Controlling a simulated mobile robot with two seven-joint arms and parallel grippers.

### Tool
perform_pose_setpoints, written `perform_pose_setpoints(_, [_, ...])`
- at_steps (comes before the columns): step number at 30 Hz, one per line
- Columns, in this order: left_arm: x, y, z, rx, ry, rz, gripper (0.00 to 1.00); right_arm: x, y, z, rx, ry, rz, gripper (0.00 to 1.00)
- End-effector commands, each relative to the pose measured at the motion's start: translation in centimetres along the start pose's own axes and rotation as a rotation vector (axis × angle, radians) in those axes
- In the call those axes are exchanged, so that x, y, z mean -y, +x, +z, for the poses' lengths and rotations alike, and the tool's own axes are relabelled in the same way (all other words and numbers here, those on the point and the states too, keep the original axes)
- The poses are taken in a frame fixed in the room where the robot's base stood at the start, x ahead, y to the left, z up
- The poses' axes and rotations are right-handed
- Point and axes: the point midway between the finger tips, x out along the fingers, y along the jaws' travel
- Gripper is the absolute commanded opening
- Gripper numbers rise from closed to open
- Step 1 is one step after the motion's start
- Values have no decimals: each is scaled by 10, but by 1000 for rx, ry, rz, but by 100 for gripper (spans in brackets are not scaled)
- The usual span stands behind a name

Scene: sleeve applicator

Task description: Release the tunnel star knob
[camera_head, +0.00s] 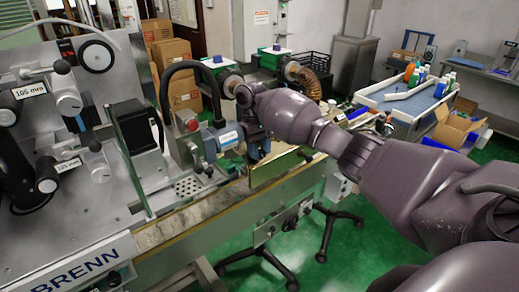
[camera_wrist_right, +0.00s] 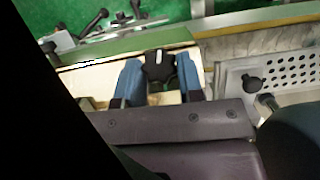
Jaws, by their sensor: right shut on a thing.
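The black star knob (camera_wrist_right: 159,66) shows in the right wrist view, with a white mark on its top. My right gripper (camera_wrist_right: 157,73) has its two blue fingers on either side of it and is shut on it. The knob is hidden behind the gripper there. My left gripper is in neither view.
A second small black knob (camera_wrist_right: 252,84) stands beside a perforated plate (camera_wrist_right: 292,70). The conveyor (camera_head: 200,212) runs below. The labelled machine panel (camera_head: 70,235) stands at left, with a red button box (camera_head: 190,123) close to my gripper. Green floor lies in front.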

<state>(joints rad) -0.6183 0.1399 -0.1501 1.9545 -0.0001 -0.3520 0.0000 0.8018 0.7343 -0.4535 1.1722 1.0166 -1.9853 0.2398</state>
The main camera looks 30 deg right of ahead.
Motion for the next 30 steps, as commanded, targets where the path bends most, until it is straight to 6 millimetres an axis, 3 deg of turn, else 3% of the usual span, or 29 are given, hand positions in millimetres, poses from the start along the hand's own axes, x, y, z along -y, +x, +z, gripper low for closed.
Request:
perform_pose_setpoints(9, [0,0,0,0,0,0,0,0,3,0,5,-2,0,11])
perform_pose_setpoints(10, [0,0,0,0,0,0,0,0,3,0,5,-2,0,36])
perform_pose_setpoints(15, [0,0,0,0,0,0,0,0,2,0,3,-1,0,60])
perform_pose_setpoints(25, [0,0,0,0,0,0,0,0,-3,0,0,0,0,60])
perform_pose_setpoints(30, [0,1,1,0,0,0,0,0,-23,0,-3,1,2,60])
